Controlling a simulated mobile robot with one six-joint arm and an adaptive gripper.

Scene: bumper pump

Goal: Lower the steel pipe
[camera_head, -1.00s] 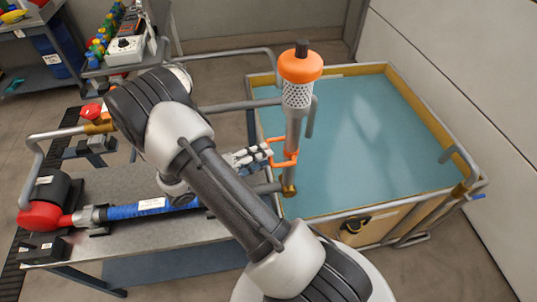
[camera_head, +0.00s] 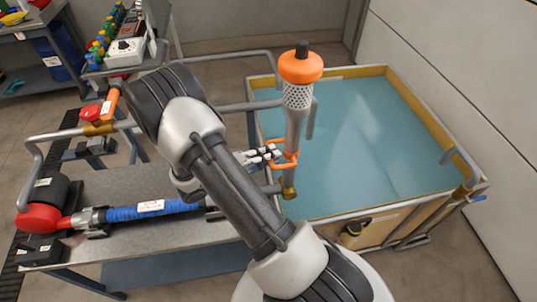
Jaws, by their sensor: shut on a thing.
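The steel pipe (camera_head: 292,128) stands upright at the left edge of the water tank (camera_head: 478,182). It carries a perforated strainer (camera_head: 297,96) and an orange cap with a dark tip (camera_head: 300,67) at its top. A brass joint (camera_head: 289,193) is at its lower end. An orange handle (camera_head: 291,160) is fitted around the pipe's lower part. My gripper (camera_head: 276,154) reaches in from the left and is shut on the orange handle. The fingertips are small in view, and the handle partly hides them.
A steel bench (camera_head: 175,236) at left holds a red and black pump (camera_head: 42,210) with a blue hose (camera_head: 150,209). Grey pipe rails frame the tank. A control box (camera_head: 124,51) stands behind. The water surface is clear right of the pipe.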

